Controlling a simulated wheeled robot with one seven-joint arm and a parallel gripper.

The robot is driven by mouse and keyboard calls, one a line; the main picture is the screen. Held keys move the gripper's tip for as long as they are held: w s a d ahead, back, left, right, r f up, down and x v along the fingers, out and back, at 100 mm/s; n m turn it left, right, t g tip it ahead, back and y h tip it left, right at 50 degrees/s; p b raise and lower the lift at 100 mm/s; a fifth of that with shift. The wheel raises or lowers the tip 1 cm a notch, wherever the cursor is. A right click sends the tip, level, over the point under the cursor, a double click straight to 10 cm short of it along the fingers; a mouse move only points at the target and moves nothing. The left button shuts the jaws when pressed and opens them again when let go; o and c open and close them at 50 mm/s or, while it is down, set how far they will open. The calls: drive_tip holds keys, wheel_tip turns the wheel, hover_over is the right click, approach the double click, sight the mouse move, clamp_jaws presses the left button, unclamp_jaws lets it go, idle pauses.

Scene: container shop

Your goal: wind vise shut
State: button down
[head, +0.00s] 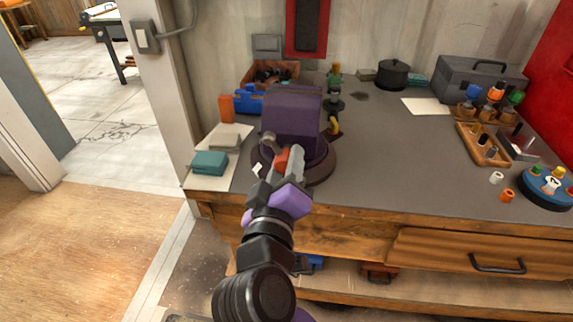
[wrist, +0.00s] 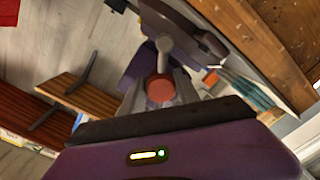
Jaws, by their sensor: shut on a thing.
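The purple vise (head: 292,112) stands on a round base at the left front of the workbench. In the wrist view its grey crank handle (wrist: 163,60) runs to a red knob (wrist: 160,91). My gripper (head: 288,163) is in front of the vise, shut on the red knob (head: 281,160), with a finger on each side of it in the wrist view. The far side of the vise and the state of its jaws are hidden from me.
The workbench (head: 390,160) has clear room right of the vise. A teal block (head: 209,162) lies on paper to the left. A blue item (head: 248,100) and an open box (head: 268,74) are behind. A pot (head: 393,75) and a toolbox (head: 484,78) stand further back.

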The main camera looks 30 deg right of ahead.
drive_tip(key=shift+a, duration=0.15)
idle(0.8)
drive_tip(key=c, duration=0.9)
unclamp_jaws()
drive_tip(key=v, duration=0.7)
drive_tip(key=shift+s+a+b, duration=0.2)
drive_tip(key=shift+s+b, duration=0.1)
drive_tip(key=shift+b, duration=0.05)
